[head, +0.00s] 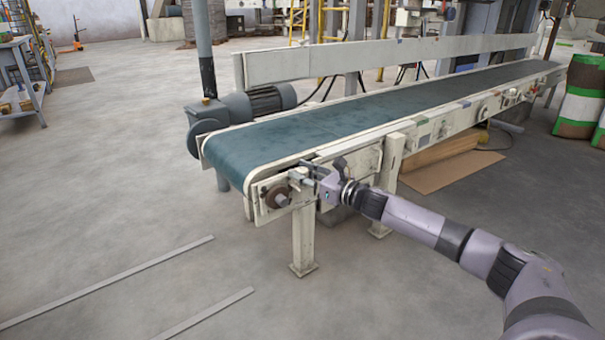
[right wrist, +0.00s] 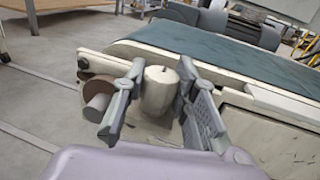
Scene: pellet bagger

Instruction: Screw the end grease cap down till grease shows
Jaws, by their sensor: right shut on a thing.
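The grease cap (right wrist: 158,92) shows in the right wrist view as a cream, upright cylinder with a small dark mark on its top. My right gripper (right wrist: 160,98) has one finger on each side of the cap and is shut on it. In the head view my right gripper (head: 318,176) is at the near end of the conveyor, beside the frame, and the cap is too small and covered to make out there. I cannot make out any grease around the cap. My left gripper is not in view.
A brown round shaft end (head: 277,197) sits just left of my gripper, also in the right wrist view (right wrist: 98,94). The conveyor's blue-green belt (head: 300,130) runs to the far right. A support leg (head: 303,240) stands below. Open floor lies in front.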

